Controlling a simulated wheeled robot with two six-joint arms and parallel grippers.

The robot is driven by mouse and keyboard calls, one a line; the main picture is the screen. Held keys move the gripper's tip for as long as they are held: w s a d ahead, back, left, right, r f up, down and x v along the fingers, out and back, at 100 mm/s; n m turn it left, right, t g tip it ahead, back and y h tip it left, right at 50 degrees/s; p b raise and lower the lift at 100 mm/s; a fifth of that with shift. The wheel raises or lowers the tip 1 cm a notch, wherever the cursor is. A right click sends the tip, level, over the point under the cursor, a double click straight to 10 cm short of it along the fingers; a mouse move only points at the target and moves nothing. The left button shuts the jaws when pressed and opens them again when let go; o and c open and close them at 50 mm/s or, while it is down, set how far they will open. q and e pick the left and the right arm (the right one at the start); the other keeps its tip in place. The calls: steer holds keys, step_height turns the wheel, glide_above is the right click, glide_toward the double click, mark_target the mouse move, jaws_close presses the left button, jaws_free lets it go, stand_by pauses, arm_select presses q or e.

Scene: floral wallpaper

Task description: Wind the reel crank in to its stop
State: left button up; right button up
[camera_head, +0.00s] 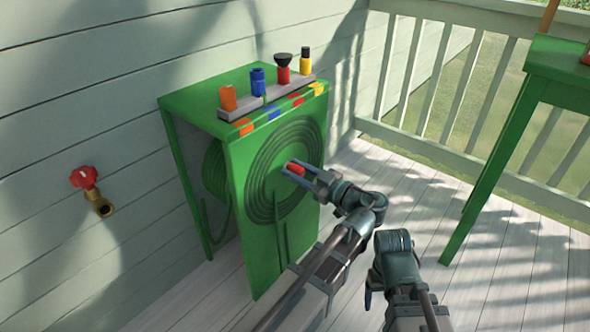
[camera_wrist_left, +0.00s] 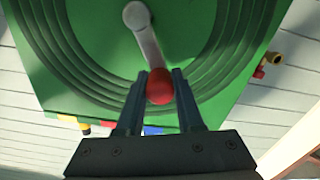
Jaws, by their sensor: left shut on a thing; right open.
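The green reel (camera_head: 262,225) stands against the wall, with coiled hose rings on its front panel. The crank's red knob (camera_head: 296,169) is at the middle of the rings. In the left wrist view the grey crank arm (camera_wrist_left: 146,38) runs from a round hub at the top down to the red knob (camera_wrist_left: 160,88). My left gripper (camera_head: 293,170) is shut on the knob, one finger on each side; it also shows in the left wrist view (camera_wrist_left: 159,78). My right gripper (camera_head: 368,299) is low in front, apart from the reel; only part of its fingers shows.
A grey rack (camera_head: 268,98) on the reel's top holds several coloured nozzles. A brass tap with a red handle (camera_head: 84,178) is on the left wall. A green table (camera_head: 510,130) stands right, before the railing (camera_head: 430,80). The deck floor between is clear.

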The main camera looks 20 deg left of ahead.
arm_select(q)
jaws_close()
stand_by(1.0)
